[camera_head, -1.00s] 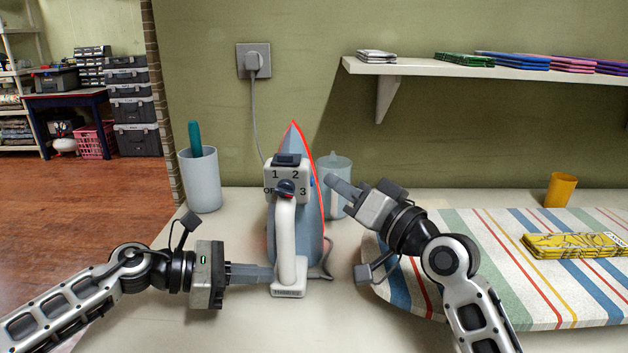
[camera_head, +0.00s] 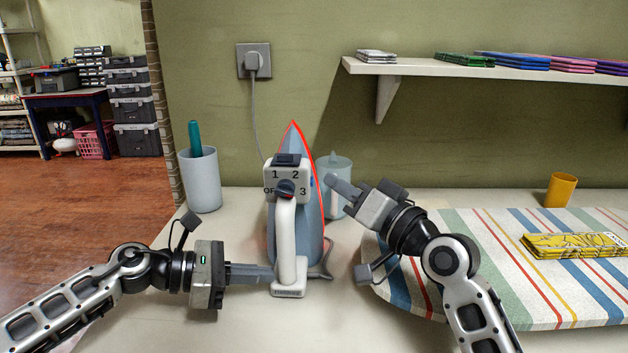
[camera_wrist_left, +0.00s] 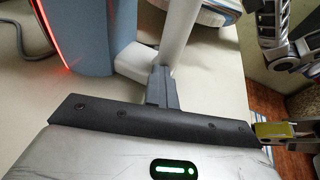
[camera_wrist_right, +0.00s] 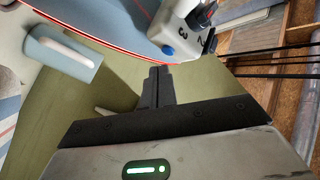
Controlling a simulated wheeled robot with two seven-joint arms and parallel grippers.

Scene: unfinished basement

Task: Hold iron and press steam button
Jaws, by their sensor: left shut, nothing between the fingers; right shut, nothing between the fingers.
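The iron (camera_head: 308,215) stands upright on the table, blue-grey with a red-glowing edge. Its white handle (camera_head: 286,240) faces me, with a dial (camera_head: 286,188) marked OFF, 1, 2, 3 and a dark piece (camera_head: 287,159) on top. My left gripper (camera_head: 270,273) is shut, its tips at the handle's lower left side; the left wrist view shows the tips (camera_wrist_left: 163,72) beside the white handle. My right gripper (camera_head: 330,181) is shut and empty, right of the iron's upper part. In the right wrist view its tips (camera_wrist_right: 158,70) are close to a small blue button (camera_wrist_right: 168,50); contact is unclear.
A translucent blue jug (camera_head: 337,165) stands behind my right gripper. A striped ironing board (camera_head: 480,270) with folded yellow cloth (camera_head: 572,245) fills the right. A cord runs to the wall socket (camera_head: 254,61). The front table is clear.

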